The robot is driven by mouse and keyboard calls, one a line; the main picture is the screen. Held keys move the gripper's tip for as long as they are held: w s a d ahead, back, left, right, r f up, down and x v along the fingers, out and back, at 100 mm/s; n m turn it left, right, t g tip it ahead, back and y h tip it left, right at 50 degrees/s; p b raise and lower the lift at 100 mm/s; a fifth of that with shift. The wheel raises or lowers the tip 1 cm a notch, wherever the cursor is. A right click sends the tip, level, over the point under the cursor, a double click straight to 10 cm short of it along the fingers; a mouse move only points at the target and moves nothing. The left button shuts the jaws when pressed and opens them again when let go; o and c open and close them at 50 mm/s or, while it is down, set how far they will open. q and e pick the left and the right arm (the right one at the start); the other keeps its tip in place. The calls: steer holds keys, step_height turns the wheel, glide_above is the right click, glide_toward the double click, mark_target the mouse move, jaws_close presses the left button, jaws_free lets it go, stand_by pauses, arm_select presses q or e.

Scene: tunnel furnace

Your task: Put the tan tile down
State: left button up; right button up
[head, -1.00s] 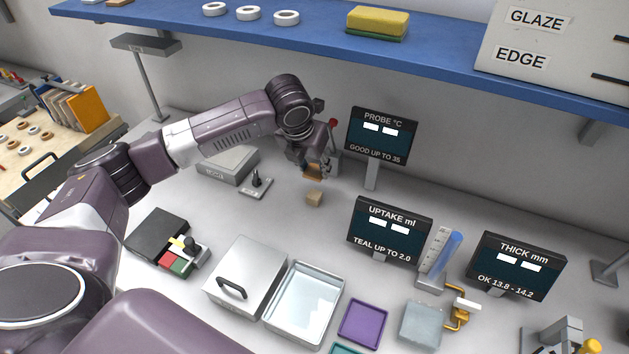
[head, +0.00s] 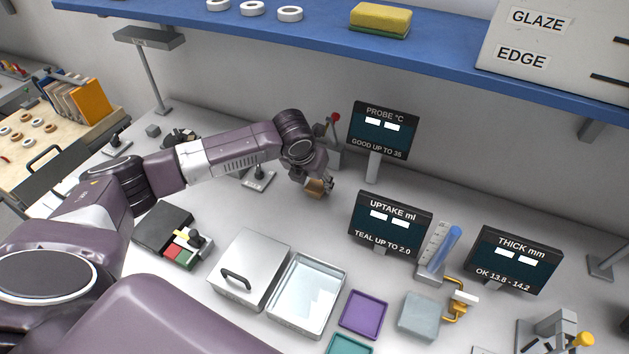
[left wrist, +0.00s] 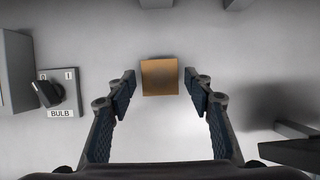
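The tan tile (left wrist: 160,77) shows as a flat square in the left wrist view, between the fingertips. It also shows in the head view (head: 316,187), low over or on the grey bench, partly covered by the fingers. My left gripper (left wrist: 160,76) is open around it, with a narrow gap on each side. I cannot tell whether the tile touches the bench or rests on something. The left gripper also shows in the head view (head: 322,188). My right gripper is not in view.
A switch marked BULB (left wrist: 58,93) stands left of the left gripper. The PROBE display (head: 383,130) and UPTAKE display (head: 390,223) stand to the right. A lidded metal box (head: 248,268), a metal tray (head: 307,295) and a purple tray (head: 363,314) lie nearer.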

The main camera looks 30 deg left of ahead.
arm_select(q)
steer(key=b+v, duration=0.1)
steer(key=v, duration=1.1)
steer(key=shift+r, duration=0.1)
stand_by(0.4)
